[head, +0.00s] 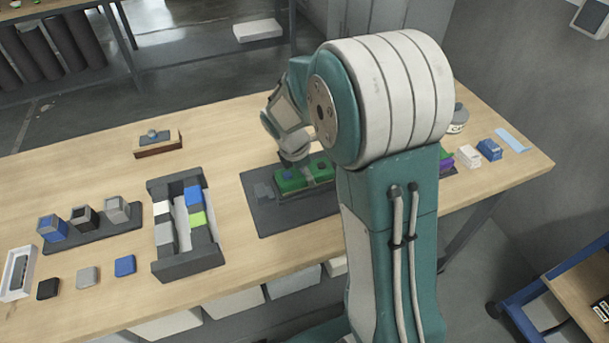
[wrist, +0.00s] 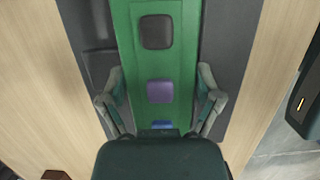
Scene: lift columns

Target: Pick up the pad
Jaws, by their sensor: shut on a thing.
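A long green board (wrist: 157,55) with a black square (wrist: 156,32), a purple square (wrist: 160,91) and a partly hidden blue square (wrist: 162,125) fills the middle of the wrist view. My gripper (wrist: 160,97) has one finger along each long side of the board and is shut on it around the purple square. In the head view the board (head: 291,184) shows over a dark mat (head: 265,211), partly hidden by my arm. I cannot tell whether it is clear of the mat, or which item is the pad.
A dark tray (head: 190,266) with coloured blocks stands left of the mat. Black (head: 48,288), grey (head: 87,277) and blue (head: 124,265) squares lie near the front edge. Several cubes sit on a dark strip behind them. White (head: 467,156) and blue (head: 490,149) boxes stand at right.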

